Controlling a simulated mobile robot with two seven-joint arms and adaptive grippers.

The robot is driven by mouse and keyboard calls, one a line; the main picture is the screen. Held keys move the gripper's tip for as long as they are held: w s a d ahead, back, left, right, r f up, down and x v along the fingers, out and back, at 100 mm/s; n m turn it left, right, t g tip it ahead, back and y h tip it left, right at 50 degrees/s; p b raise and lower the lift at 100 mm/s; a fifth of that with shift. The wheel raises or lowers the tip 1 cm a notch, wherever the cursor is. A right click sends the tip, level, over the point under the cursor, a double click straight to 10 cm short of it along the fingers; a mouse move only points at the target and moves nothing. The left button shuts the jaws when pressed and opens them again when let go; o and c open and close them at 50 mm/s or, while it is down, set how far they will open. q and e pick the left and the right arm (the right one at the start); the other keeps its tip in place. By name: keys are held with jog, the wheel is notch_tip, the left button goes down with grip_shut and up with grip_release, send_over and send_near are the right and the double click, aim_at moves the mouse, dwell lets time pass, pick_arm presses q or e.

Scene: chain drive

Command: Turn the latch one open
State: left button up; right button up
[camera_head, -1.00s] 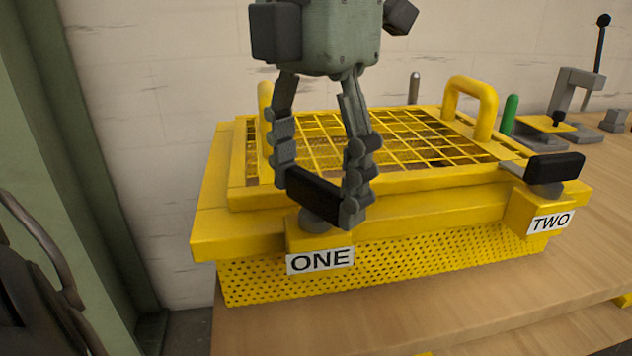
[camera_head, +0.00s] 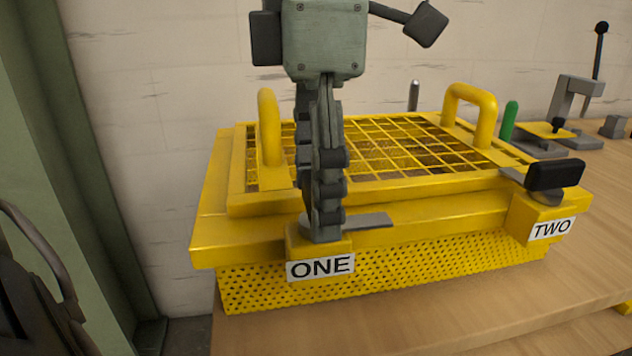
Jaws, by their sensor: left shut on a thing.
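My left gripper (camera_head: 325,220) reaches down from the top at the front of the yellow guard. Its fingers show edge-on and are shut on the handle of latch one, which they hide. Latch one's grey metal tongue (camera_head: 365,222) sticks out to the right from under the fingertips, along the guard's front edge. Latch one sits on a yellow block with the label ONE (camera_head: 320,267). Latch two (camera_head: 555,174), with a black handle and a grey tongue pointing left over the lid, sits at the right above the label TWO (camera_head: 552,228). My right gripper is not in view.
The yellow guard (camera_head: 225,240) has a mesh lid with two upright yellow handles (camera_head: 268,128) (camera_head: 470,112), the left one close behind my gripper. A green peg (camera_head: 509,120) and a grey toggle clamp (camera_head: 575,105) stand to the right. The wooden bench (camera_head: 450,310) is clear in front.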

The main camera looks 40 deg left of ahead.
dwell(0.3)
pick_arm(q)
jog(key=o, duration=1.2)
jog(key=shift+c, duration=0.2)
jog(key=shift+r, duration=0.15)
notch_tip(320, 180, up, 12)
